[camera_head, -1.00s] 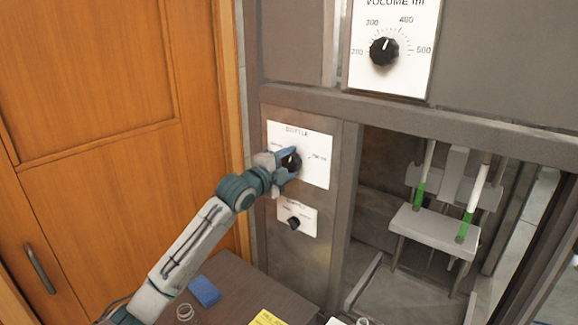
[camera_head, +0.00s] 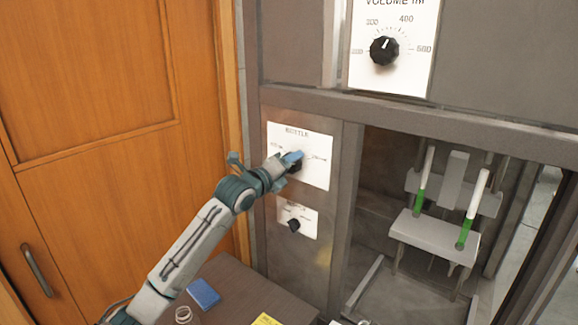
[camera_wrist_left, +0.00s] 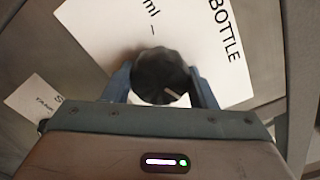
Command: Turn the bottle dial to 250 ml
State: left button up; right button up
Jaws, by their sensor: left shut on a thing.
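The bottle dial (camera_head: 295,166) is a black knob on a white plate headed BOTTLE (camera_head: 314,176). My left gripper (camera_head: 293,160) is shut on the knob, with its blue fingers on either side. In the left wrist view the knob (camera_wrist_left: 158,72) sits between the two fingers (camera_wrist_left: 160,88). Its white pointer mark points down and right in that view, toward the plate's upper right. The scale labels are blurred in the head view; the wrist view shows "ml" on one side, and my gripper hides the other side. My right gripper is not in view.
A smaller dial (camera_head: 294,226) is just below on its own plate. A volume dial (camera_head: 384,50) is higher on the right. A table (camera_head: 245,290) below holds a blue block (camera_head: 203,293), a clear ring (camera_head: 183,314) and a yellow note (camera_head: 266,320). An open bay (camera_head: 400,270) lies right.

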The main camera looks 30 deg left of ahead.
pick_arm(q)
jog(key=shift+f+m, duration=0.15)
jog(key=shift+m, duration=0.15)
jog(key=o, duration=1)
jog(key=shift+c, duration=0.2)
jog(key=shift+s, duration=0.1)
jog(key=s+b, duration=0.6)
jog(key=s, duration=0.4)
jog(key=shift+s+a, duration=0.3)
jog(key=shift+a, duration=0.1)
